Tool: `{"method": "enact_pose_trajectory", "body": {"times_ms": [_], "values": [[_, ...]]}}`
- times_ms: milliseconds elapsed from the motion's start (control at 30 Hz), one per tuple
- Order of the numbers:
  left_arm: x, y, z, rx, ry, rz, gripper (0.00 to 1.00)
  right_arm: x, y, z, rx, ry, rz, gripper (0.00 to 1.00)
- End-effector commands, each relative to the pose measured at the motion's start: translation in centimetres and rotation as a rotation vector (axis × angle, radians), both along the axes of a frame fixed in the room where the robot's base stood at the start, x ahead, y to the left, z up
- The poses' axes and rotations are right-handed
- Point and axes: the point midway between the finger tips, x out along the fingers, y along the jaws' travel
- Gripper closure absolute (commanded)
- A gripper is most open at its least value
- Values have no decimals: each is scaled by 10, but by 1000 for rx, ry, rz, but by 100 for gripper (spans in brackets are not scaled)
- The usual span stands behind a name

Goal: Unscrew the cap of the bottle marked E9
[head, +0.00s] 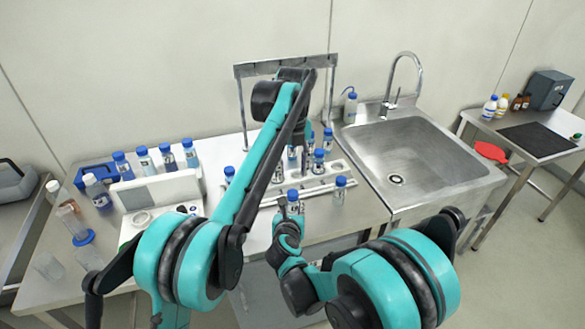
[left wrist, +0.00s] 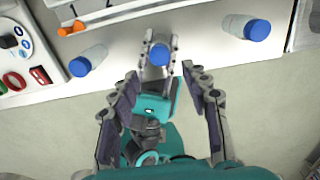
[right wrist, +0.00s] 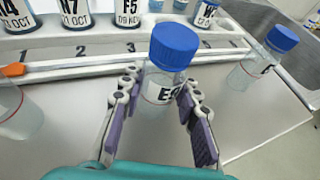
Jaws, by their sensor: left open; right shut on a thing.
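The bottle marked E9 (right wrist: 160,88) is clear with a blue screw cap (right wrist: 174,45), and its label is partly covered by a finger. It stands upright between the fingers of my right gripper (right wrist: 160,102), which is shut on it. In the head view, the bottle (head: 292,207) is in front of the rack. In the left wrist view, its cap (left wrist: 160,55) shows from above. My left gripper (left wrist: 160,78) is open and empty, its fingers spread on either side of my right gripper and the bottle.
A pale rack (head: 342,170) with numbered places holds several blue-capped bottles behind. Two other blue-capped bottles stand left (head: 229,176) and right (head: 339,192) of E9. A sink (head: 410,160) lies to the right. A control box (left wrist: 22,60) stands to the left.

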Motion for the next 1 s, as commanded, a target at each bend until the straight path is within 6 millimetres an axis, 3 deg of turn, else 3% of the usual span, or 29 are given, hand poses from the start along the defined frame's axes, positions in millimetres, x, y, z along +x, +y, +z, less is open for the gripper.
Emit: {"method": "enact_pose_trajectory", "body": {"times_ms": [500,900,1000], "values": [[0,0,-69,0,0,-9,53,0,0,0,0,0,0,100],[0,0,-78,0,0,-8,53,0,0,0,0,0,0,100],[0,0,-78,0,0,-8,80,0,0,0,0,0,0,100]]}}
